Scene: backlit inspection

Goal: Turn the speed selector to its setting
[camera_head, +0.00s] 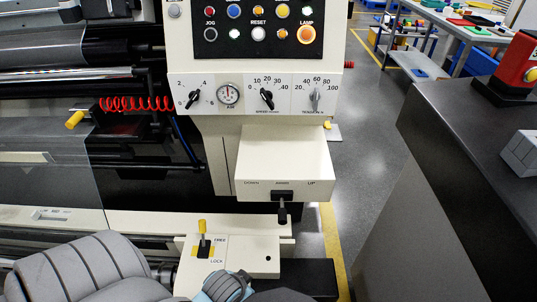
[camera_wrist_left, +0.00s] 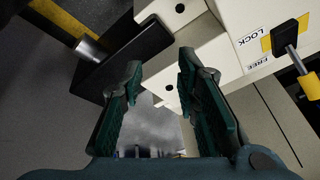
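The speed selector (camera_head: 267,98) is a black pointer knob on the cream panel in the head view. It sits in the middle of a scale marked 0 to 40, and its pointer appears tilted up and to the left. It does not show in the left wrist view. My left arm comes in along the bottom left of the head view, far below the knob, with its fingers not clearly visible there. In the left wrist view my left gripper (camera_wrist_left: 158,85) is open, with nothing between its dark green fingers. My right gripper is in neither view.
A black knob (camera_head: 194,98), a dial gauge (camera_head: 228,94) and a grey tension knob (camera_head: 315,98) share the panel. Below, a cream box (camera_head: 285,165) with a black lever juts out. A yellow-tipped FREE/LOCK lever (camera_head: 202,232) stands near my left arm. A dark bench stands right.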

